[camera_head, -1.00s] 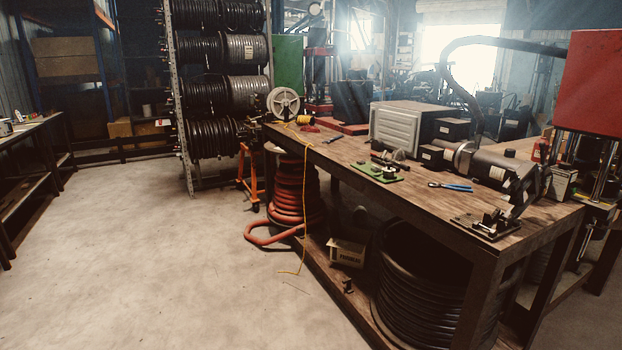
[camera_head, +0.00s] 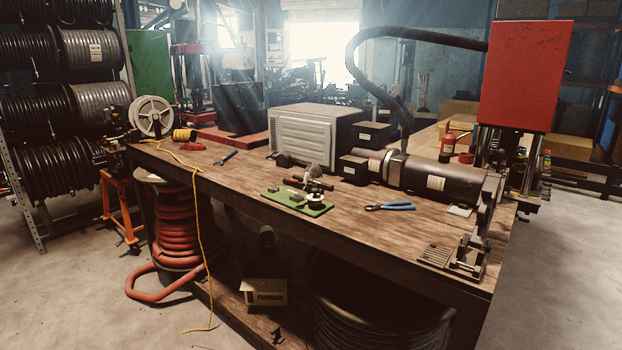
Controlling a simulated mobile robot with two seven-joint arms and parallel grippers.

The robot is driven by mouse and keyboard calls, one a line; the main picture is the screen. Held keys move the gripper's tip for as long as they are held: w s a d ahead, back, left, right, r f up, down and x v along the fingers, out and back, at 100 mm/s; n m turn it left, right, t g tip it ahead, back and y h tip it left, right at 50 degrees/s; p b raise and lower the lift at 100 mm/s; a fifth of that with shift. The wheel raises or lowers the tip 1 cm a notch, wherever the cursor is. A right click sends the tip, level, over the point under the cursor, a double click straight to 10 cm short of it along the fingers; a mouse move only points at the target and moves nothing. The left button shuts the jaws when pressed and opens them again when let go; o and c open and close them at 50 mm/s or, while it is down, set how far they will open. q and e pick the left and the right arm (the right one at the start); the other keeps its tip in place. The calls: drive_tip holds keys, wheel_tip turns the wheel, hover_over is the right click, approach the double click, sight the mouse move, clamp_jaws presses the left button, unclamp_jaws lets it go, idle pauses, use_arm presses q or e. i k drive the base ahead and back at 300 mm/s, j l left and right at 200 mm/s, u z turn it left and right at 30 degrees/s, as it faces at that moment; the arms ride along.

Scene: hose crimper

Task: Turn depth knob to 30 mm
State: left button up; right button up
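I cannot make out the depth knob or any 30 mm marking at this distance. A machine with a dark cylindrical body (camera_head: 430,178) lies on the right part of the wooden workbench (camera_head: 235,190), with a thick black hose rising from it. A red box-shaped unit (camera_head: 525,75) stands above the bench's right end on metal posts. A small dark metal fixture (camera_head: 455,258) sits at the bench's front right corner. Neither of my grippers is in view.
Blue-handled pliers (camera_head: 390,206), a green board with small parts (camera_head: 297,201) and a grey metal box (camera_head: 315,138) are on the bench. An orange hose coil (camera_head: 175,235) and a yellow cord (camera_head: 200,250) are at its left.

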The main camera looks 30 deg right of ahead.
sight(314, 200)
drive_tip(key=i+j+z, duration=0.15)
drive_tip(key=i+z, duration=0.25)
drive_tip(key=i+j+z, duration=0.4)
drive_tip(key=i+l, duration=0.1)
drive_tip(key=i, duration=0.05)
